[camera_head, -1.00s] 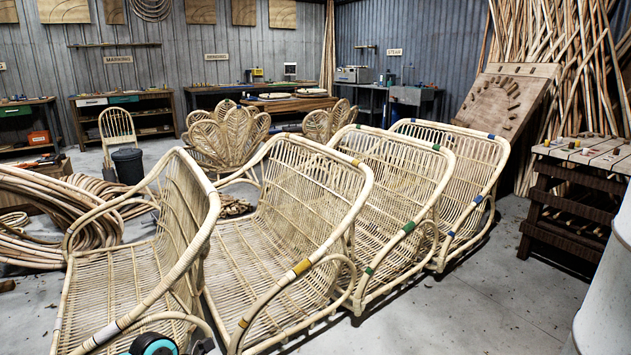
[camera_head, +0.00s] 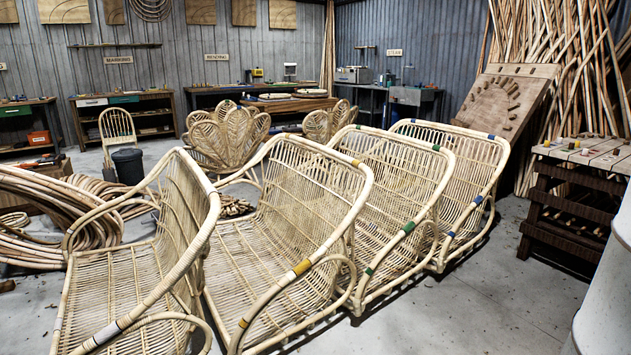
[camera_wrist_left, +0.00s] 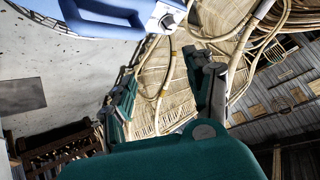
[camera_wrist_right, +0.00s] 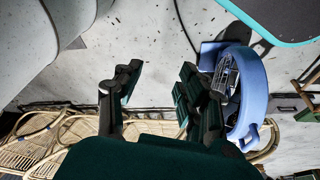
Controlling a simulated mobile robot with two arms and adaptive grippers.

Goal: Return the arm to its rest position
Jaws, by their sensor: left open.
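Neither gripper shows in the head view. In the left wrist view my left gripper (camera_wrist_left: 165,92) has its two dark green fingers apart with nothing between them; rattan seats show beyond the fingers. In the right wrist view my right gripper (camera_wrist_right: 155,88) also has its fingers apart and is empty above bare floor, with rattan seats past it at the lower left. In the head view rattan seats with white (camera_head: 107,333), yellow (camera_head: 302,267), green (camera_head: 409,228) and blue (camera_head: 479,199) bands stand side by side.
Bundles of bent rattan (camera_head: 40,215) lie at the left. A dark bin (camera_head: 128,166) and a small chair (camera_head: 117,132) stand behind. A wooden bench (camera_head: 570,200) is at the right. Grey floor (camera_head: 480,300) is clear in front of the seats at the right.

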